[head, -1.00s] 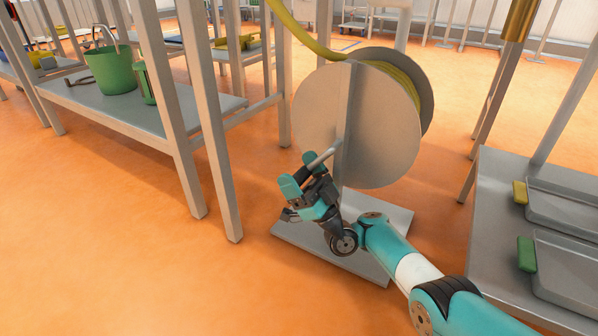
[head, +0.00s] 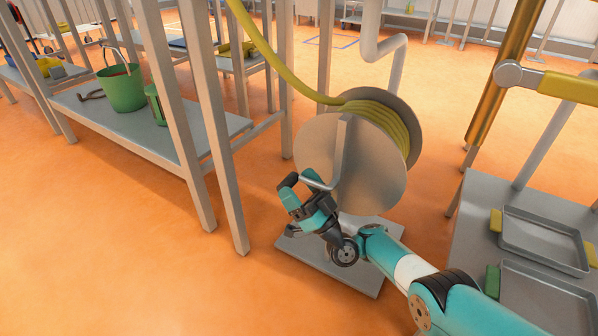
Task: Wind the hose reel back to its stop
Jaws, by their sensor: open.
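The hose reel (head: 375,178) stands on a grey base plate (head: 360,284) in the middle of the head view. Its round grey side disc faces me. Yellow-green hose (head: 385,122) is wound on the drum, and a length runs up to the left. The reel's stop is not recognisable.
A grey shelf rack (head: 212,128) with a green bucket (head: 123,90) stands at the left. A grey bench (head: 462,215) with trays (head: 545,238) is at the right, below a brass-coloured post (head: 512,70). Orange floor is clear at the front left.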

